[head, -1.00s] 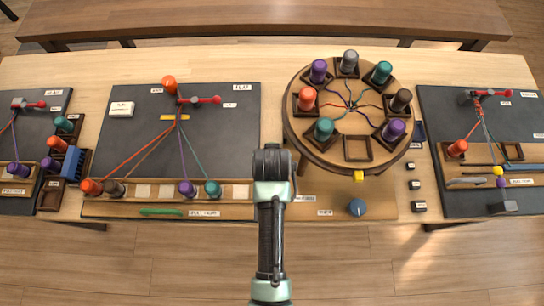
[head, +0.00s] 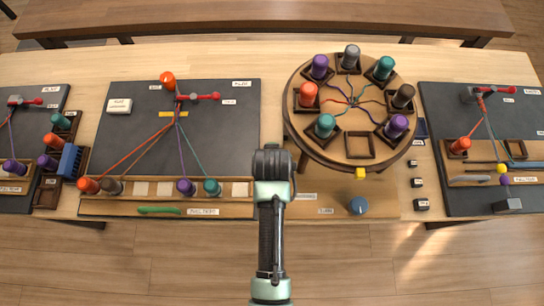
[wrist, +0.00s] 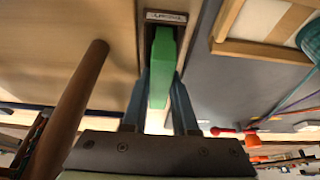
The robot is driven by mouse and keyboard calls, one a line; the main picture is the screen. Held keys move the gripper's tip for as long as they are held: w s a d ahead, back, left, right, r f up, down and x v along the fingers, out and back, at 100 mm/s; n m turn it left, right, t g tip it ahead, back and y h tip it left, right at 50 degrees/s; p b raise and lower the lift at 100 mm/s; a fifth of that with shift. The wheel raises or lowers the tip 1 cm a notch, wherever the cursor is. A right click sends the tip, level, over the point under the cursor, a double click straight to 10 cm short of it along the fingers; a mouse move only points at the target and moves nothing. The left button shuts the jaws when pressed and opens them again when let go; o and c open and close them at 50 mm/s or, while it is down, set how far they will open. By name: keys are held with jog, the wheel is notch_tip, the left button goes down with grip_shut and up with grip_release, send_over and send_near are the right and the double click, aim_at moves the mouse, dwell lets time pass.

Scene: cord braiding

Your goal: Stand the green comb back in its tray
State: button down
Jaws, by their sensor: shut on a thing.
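In the wrist view the green comb (wrist: 162,62) shows as a narrow green bar, seen nearly edge-on. My gripper (wrist: 160,85) is shut on it, with a blue-grey finger on each side. A narrow brown wooden tray (wrist: 194,32) with a small label lies just beyond the comb. I cannot tell whether the comb touches its floor. In the head view my gripper (head: 272,158) points down at the front of the bench, and my arm hides its fingertips and the held comb.
The round turntable (head: 318,152) with several coloured bobbins stands right of my gripper. Its leg (wrist: 78,95) is close in the wrist view. The dark board (head: 130,140) with strung cords is on the left. A slim green tool (head: 158,210) lies along its front ledge.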

jog(key=c, duration=0.6)
grip_release()
jog(key=v, duration=1.3)
jog(key=w+r+t, duration=0.4)
jog(key=w+r, duration=0.1)
jog(key=r, duration=0.6)
jog(key=w+r+t, duration=0.4)
jog(key=w+r, duration=0.1)
jog(key=r, duration=0.6)
jog(key=w+r+t, duration=0.4)
jog(key=w+r, duration=0.1)
jog(key=r, duration=0.6)
jog(key=s+r+t, duration=0.3)
jog(key=r, duration=0.6)
jog(key=s+r+t, duration=0.4)
jog(key=r, duration=0.6)
jog(key=s+r+t, duration=0.3)
jog(key=s+r, duration=0.1)
jog(key=r, duration=0.5)
jog(key=shift+s+r+t, duration=0.15)
jog(key=shift+s+t, duration=0.1)
jog(key=shift+t, duration=0.15)
